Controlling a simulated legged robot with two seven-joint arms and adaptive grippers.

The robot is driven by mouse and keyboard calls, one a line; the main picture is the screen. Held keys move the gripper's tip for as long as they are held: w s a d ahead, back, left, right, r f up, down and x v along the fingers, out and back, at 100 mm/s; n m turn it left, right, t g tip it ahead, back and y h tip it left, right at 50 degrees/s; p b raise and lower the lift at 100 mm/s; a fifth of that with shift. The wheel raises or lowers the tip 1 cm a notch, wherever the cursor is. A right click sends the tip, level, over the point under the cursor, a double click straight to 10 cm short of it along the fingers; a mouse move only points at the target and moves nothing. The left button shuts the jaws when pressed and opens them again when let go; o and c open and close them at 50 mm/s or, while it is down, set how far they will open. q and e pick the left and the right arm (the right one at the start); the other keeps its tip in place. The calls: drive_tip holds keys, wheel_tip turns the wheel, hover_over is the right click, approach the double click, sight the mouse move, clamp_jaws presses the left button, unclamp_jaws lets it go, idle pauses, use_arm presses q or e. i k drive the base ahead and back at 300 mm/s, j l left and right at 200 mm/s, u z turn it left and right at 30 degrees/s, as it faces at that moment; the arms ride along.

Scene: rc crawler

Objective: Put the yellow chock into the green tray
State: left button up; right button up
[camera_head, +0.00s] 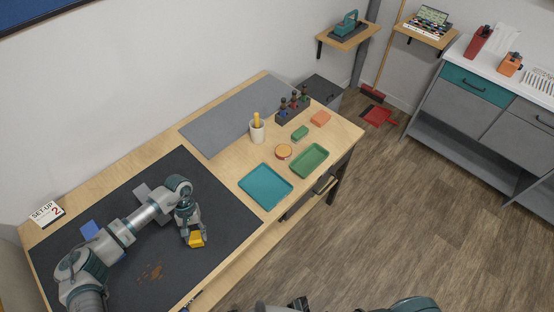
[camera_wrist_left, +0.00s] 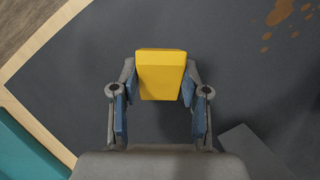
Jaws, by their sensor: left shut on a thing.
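The yellow chock (camera_head: 196,240) is between the fingers of my left gripper (camera_head: 193,232), over the dark mat (camera_head: 215,265) near its right edge. In the left wrist view the chock (camera_wrist_left: 161,72) sits between the blue finger pads of my left gripper (camera_wrist_left: 160,100), which is shut on it. I cannot tell its exact height above the mat. The green tray (camera_head: 309,161) lies on the wooden table to the upper right and looks empty. Part of what seems to be my right gripper (camera_head: 298,304) shows at the bottom edge; its fingers are mostly cut off.
An empty teal tray (camera_head: 265,187) lies between the mat and the green tray.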

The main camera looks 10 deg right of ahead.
sight(302, 170)
drive_tip(key=i+l+u, duration=0.1)
drive_tip(key=l+u, duration=0.3)
drive_tip(key=l, duration=0.2)
drive_tip(key=l+u, duration=0.35)
drive_tip(key=l, duration=0.25)
drive_tip(key=k+l+u, duration=0.1)
drive_tip(key=l+u, duration=0.3)
drive_tip(key=l, duration=0.2)
drive_tip(key=l+u, duration=0.1)
drive_tip(key=l, duration=1.9)
drive_tip(key=i, duration=0.05)
